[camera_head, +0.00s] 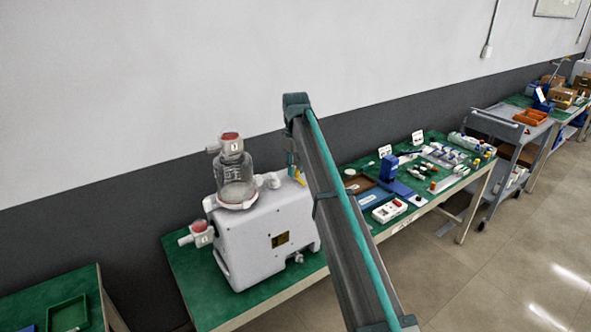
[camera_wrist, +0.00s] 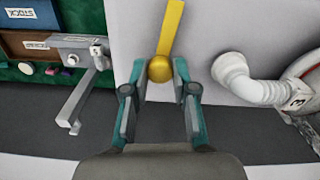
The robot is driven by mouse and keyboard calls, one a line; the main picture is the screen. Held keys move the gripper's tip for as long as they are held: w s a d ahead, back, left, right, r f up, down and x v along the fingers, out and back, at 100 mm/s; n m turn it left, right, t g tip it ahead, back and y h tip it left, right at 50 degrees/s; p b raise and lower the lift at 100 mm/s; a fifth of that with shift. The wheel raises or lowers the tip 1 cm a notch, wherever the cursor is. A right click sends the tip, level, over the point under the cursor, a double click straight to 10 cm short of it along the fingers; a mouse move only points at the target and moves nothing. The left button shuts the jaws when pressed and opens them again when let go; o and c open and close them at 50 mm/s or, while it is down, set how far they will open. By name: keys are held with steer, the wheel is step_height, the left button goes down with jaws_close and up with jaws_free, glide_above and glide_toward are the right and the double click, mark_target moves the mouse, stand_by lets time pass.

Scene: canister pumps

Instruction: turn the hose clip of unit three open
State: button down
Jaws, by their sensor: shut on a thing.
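The white pump unit (camera_head: 265,235) stands on a green-topped bench, with a clear canister (camera_head: 236,180) on top. A cap marked 3 (camera_head: 231,146) sits on the canister. In the wrist view, a yellow lever (camera_wrist: 172,28) with a round yellow knob (camera_wrist: 160,69) stands against the white housing; it appears to be the hose clip. My gripper (camera_wrist: 159,72) is shut on the knob, one teal finger at each side. In the head view my arm hides most of the gripper; a bit of yellow (camera_head: 298,174) shows beside it.
In the wrist view, a white ribbed elbow (camera_wrist: 243,82) lies right of my gripper and a grey L-shaped handle (camera_wrist: 82,95) lies left. Labelled bins (camera_wrist: 30,14) are at the upper left. In the head view, a red-and-white box (camera_head: 390,211) and other items crowd the bench to the right.

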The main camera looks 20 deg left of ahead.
steer(key=shift+n, duration=0.7)
steer(key=c, duration=0.9)
jaws_free()
steer(key=shift+r, duration=0.1)
step_height(320, 180, up, 12)
steer(key=shift+f, duration=0.1)
